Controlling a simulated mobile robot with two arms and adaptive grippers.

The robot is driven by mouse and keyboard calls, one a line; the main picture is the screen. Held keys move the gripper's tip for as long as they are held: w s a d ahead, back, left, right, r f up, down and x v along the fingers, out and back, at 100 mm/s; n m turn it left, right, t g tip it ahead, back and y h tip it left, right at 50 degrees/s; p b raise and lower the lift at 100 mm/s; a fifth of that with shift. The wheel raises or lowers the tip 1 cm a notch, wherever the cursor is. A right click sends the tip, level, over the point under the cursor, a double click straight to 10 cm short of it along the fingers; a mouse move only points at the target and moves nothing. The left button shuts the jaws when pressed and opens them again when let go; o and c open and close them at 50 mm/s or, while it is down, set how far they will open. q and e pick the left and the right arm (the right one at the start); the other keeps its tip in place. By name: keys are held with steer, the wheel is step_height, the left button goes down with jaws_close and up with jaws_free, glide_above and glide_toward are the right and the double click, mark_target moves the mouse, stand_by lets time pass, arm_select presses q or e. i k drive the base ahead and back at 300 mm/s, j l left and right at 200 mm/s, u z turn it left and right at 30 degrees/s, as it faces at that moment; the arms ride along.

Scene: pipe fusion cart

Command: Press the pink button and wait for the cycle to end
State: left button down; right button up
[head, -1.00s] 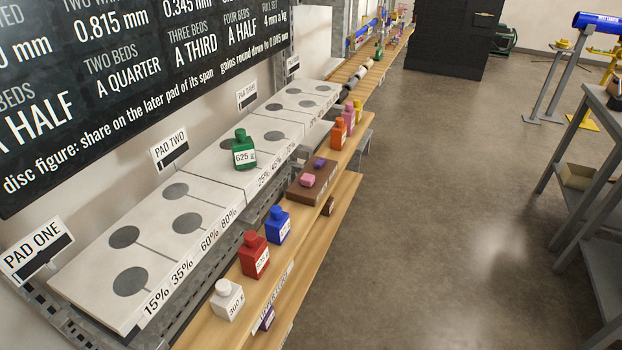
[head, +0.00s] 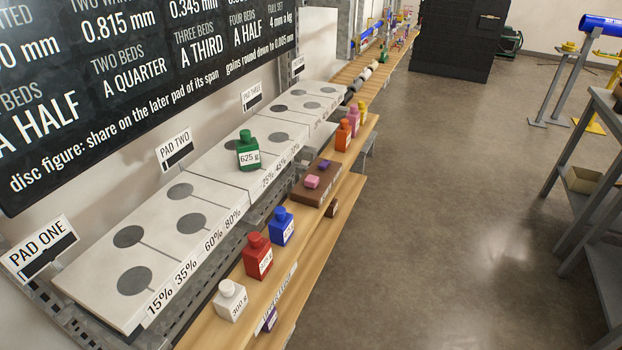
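The pink button (head: 312,181) is a small raised block on a brown box (head: 307,197), which sits on the wooden shelf in the middle of the head view. A smaller purple block (head: 324,165) stands on the same box, just behind the pink one. Nothing touches the pink button, and whether it is pressed in cannot be told. Neither of my grippers shows in this view.
The wooden shelf (head: 215,332) also bears white (head: 230,301), red (head: 258,256), blue (head: 282,228) and orange (head: 343,136) bottles. A green 625 g bottle (head: 248,152) stands on the pale pads (head: 75,285). Open floor (head: 440,220) lies right; a grey table (head: 604,105) stands beyond.

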mark_target(311, 181)
steer(key=i+l+u, duration=0.1)
steer(key=l, duration=0.25)
steer(key=i+l, duration=0.25)
steer(key=i+l+u, duration=0.15)
steer(key=l, duration=0.3)
steer(key=i+l, duration=0.15)
steer(key=l, duration=0.2)
steer(key=i+l+u, duration=0.15)
steer(key=l, duration=0.2)
steer(key=i+l, duration=0.1)
steer(key=l, duration=0.3)
steer(key=i+l+u, duration=0.15)
steer(key=l, duration=0.25)
steer(key=i+l, duration=0.1)
steer(key=l, duration=0.3)
steer(key=j+u, duration=0.05)
